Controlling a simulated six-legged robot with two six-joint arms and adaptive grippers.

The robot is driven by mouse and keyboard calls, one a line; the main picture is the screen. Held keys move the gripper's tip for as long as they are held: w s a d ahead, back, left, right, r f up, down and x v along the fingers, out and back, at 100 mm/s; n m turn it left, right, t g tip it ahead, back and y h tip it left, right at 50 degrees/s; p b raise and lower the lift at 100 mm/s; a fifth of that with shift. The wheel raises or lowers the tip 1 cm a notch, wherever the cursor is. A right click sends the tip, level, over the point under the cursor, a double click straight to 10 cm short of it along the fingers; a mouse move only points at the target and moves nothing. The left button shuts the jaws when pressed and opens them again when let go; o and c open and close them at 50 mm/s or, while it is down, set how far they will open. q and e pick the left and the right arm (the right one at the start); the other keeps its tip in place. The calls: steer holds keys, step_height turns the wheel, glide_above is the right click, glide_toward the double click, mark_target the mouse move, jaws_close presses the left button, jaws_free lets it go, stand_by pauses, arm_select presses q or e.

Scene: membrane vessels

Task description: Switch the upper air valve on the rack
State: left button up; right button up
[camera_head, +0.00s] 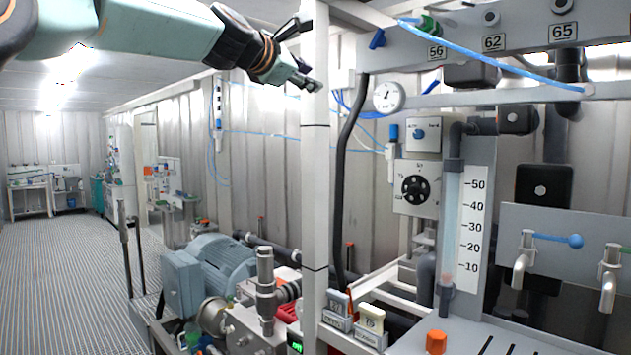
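My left gripper (308,55) comes in from the upper left. Its fingers are spread and empty, by the upper part of the white vertical post of the rack (315,170). The lower finger overlaps the post in the picture; I cannot tell whether it touches. A small blue handle (377,39) is at the top of the rack, right of the gripper and apart from it. A green fitting (430,25) with a blue hose sits farther right. I cannot tell for sure which of these is the upper air valve. My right gripper is not in view.
A round gauge (388,96) hangs below the blue handle. A blue hose (490,57) crosses the grey panel. A control box with a black dial (416,188) and taps (525,260) are lower right. A motor (225,268) stands lower left; the floor (60,285) there is clear.

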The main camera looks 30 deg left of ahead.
arm_select(q)
steer(key=w+f+m+b, duration=0.1)
steer(key=f+m, duration=0.1)
steer(key=f, duration=0.5)
steer(key=w+f+m+g+y, duration=0.1)
steer(key=f+m, duration=0.1)
steer(key=f, duration=0.5)
steer(key=w+f+m+g+y+b, duration=0.1)
steer(key=f, duration=0.5)
steer(key=shift+w+d+f+m+b, duration=0.3)
steer(key=shift+w+f+m, duration=0.05)
steer(key=shift+f+m, duration=0.05)
steer(key=shift+s+f, duration=0.1)
steer(key=shift+f, duration=0.05)
steer(key=shift+a, duration=0.15)
